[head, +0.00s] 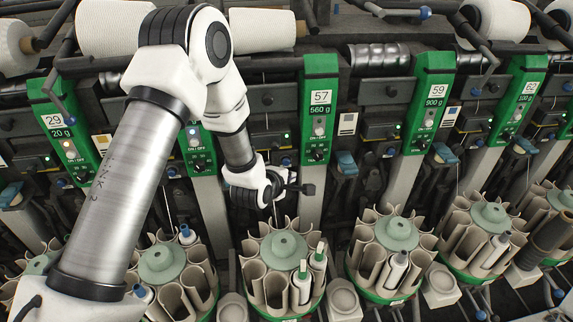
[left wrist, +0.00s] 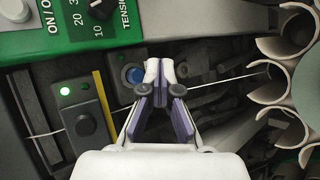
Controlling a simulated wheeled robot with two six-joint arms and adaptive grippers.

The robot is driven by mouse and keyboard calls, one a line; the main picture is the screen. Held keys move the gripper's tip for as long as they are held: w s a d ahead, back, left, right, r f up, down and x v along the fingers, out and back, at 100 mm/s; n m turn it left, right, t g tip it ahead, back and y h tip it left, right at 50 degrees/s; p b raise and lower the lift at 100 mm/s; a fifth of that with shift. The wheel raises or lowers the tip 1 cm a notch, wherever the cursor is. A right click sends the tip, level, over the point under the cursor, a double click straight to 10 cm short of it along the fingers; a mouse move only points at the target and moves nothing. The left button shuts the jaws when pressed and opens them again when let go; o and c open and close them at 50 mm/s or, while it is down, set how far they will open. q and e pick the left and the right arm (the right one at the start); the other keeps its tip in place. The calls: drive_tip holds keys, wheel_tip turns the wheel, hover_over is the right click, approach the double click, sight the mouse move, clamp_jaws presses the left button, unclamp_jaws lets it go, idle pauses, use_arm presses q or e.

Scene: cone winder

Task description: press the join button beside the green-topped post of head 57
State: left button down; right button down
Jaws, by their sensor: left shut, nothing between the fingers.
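The green-topped post (head: 320,100) of head 57 stands near the middle of the head view, with its number plate, ON/OFF switch and dark knob. In the left wrist view, a green panel (left wrist: 60,40) marked ON/OFF and TENSION fills the top left. A round blue button (left wrist: 132,76) on a dark housing lies just left of the fingertips; it looks like the join button. My left gripper (head: 292,184) is beside the post's lower part. Its fingers (left wrist: 158,72) are shut and empty in the left wrist view; I cannot tell whether they touch anything. My right gripper is not in view.
A pale thread (left wrist: 230,80) runs to the right. A carousel of tan tubes (head: 283,245) stands below my gripper. Neighbouring post 59 (head: 432,95) is to the right.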

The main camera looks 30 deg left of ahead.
use_arm(q)
drive_tip(key=shift+s+d, duration=0.85)
drive_tip(key=shift+s, duration=0.3)
